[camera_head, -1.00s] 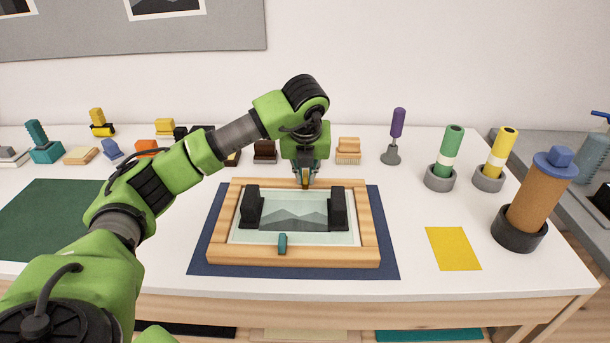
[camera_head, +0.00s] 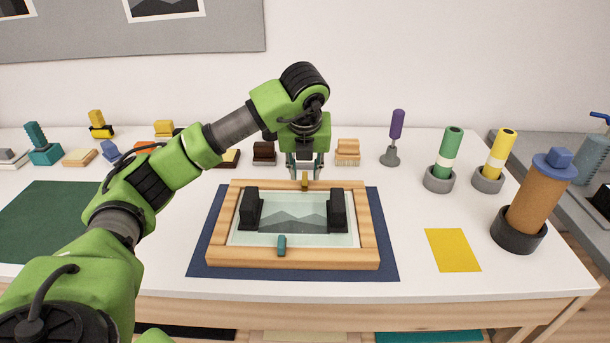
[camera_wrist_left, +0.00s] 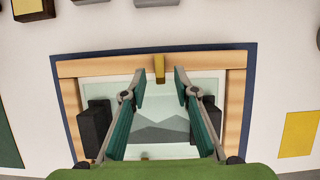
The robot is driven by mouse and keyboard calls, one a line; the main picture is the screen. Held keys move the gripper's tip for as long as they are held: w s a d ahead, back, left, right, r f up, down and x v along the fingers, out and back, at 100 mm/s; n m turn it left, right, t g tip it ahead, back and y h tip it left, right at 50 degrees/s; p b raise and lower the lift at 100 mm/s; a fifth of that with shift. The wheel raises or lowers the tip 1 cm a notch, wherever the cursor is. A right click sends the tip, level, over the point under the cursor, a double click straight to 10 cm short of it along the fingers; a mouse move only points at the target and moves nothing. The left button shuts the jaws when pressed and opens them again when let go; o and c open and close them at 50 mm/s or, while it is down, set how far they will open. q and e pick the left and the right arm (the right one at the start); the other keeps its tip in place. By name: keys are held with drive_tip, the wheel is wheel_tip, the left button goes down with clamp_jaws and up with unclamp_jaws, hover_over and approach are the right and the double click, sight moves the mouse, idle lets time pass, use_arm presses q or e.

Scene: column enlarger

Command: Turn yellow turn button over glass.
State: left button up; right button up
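The yellow turn button (camera_head: 305,181) sits on the far bar of the wooden frame (camera_head: 294,259). In the wrist view the yellow turn button (camera_wrist_left: 159,68) lies across that bar, its near end reaching past the inner edge over the glass (camera_wrist_left: 150,150). My left gripper (camera_head: 305,170) is above the far bar, its fingers spread and empty. In the wrist view my left gripper (camera_wrist_left: 160,86) has one fingertip on each side of the button, with gaps. A teal turn button (camera_head: 282,244) sits at the near bar, crossing onto the glass. My right gripper is not in view.
Two black blocks (camera_head: 250,212) (camera_head: 337,212) stand on the glass at left and right. The frame lies on a dark blue mat (camera_head: 391,262). Brushes and small blocks line the back of the table; colored cylinders (camera_head: 450,151) stand at right.

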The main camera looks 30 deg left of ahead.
use_arm(q)
drive_tip(key=v, duration=0.9)
